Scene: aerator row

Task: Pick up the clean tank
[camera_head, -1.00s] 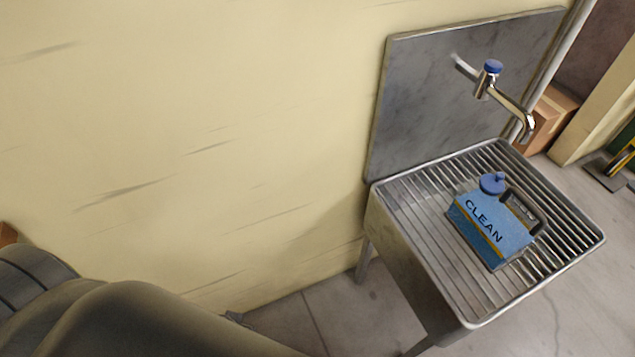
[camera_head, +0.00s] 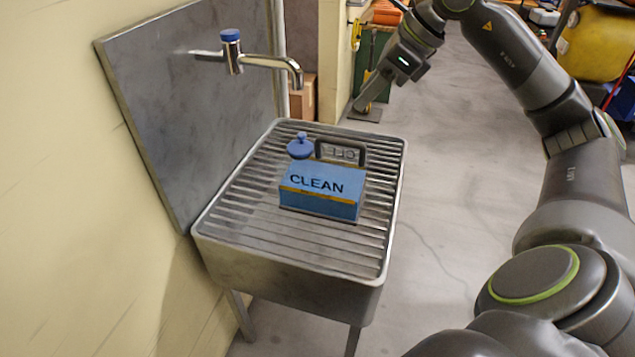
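The clean tank (camera_head: 322,190) is a blue box marked "CLEAN" with a yellow stripe, a blue cap (camera_head: 300,147) and a grey handle (camera_head: 341,151) on top. It stands on the slatted top of the metal sink (camera_head: 255,262), towards its right side. My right gripper (camera_head: 366,100) is raised beyond the sink's far right corner, apart from the tank. Its fingers overlap in this view, so I cannot tell whether they are open. My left gripper is out of view.
A tap (camera_head: 262,62) with a blue top reaches out over the sink from the metal backsplash (camera_head: 180,110). A cream wall lies on the left. A cardboard box (camera_head: 302,98) stands behind the sink. The floor (camera_head: 440,210) right of the sink is clear.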

